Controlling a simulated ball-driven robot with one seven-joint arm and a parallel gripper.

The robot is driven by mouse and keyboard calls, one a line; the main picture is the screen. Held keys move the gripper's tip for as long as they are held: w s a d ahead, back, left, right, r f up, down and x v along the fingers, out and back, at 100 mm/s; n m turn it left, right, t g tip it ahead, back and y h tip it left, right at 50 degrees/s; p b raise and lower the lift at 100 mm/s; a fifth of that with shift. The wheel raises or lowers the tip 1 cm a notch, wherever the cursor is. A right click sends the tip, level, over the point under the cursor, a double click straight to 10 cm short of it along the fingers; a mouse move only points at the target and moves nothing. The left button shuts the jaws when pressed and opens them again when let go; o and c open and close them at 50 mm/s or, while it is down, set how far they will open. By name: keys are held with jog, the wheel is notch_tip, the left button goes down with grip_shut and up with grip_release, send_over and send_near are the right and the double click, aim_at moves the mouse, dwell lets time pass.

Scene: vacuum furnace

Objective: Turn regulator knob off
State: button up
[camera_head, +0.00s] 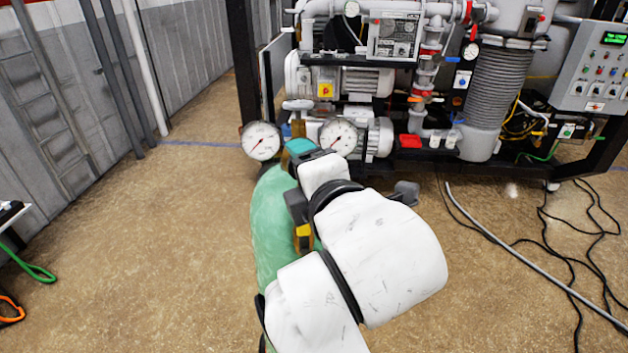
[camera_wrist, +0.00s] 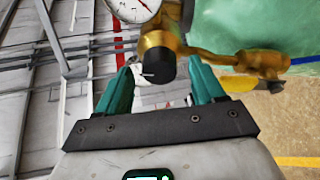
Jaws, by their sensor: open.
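The green gas cylinder (camera_head: 268,215) stands in front of me, partly hidden by my white arm. Its regulator carries two round white gauges, a left one (camera_head: 261,141) and a right one (camera_head: 338,136). In the wrist view, the brass regulator body (camera_wrist: 170,41) has a dark round regulator knob (camera_wrist: 158,64) facing my gripper. My gripper (camera_wrist: 161,70) has two teal fingers set apart, one on each side of the knob in the picture. I cannot tell whether either finger touches it. The knob is hidden in the head view.
A brass side fitting (camera_wrist: 262,62) reaches right from the regulator, close to the right finger. Behind the cylinder stands the furnace rig with pumps (camera_head: 340,80) and a grey control box (camera_head: 598,70). A hose and black cables (camera_head: 575,260) lie on the right floor. The left floor is mostly clear.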

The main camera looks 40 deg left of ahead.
jog(key=b+v, duration=0.2)
jog(key=v, duration=0.8)
jog(key=shift+b, duration=0.4)
jog(key=shift+s+d, duration=0.1)
jog(key=shift+s, duration=0.05)
jog(key=w+d+f+m+h+b, duration=0.15)
jog(key=d+f+m+h, duration=0.25)
jog(key=d+f+m, duration=0.65)
jog(key=w+d+f+m+h, duration=0.35)
jog(key=d+f+m, duration=0.35)
jog(key=d+f, duration=0.7)
jog(key=s+d+f+m+g+h, duration=0.5)
jog(key=s+d+f+m, duration=0.9)
jog(key=s+d+f, duration=0.6)
jog(key=s+f+g, duration=0.2)
jog(key=s, duration=0.1)
jog(key=shift+d+f, duration=0.2)
jog(key=shift+d, duration=0.15)
jog(key=shift+m+h, duration=0.25)
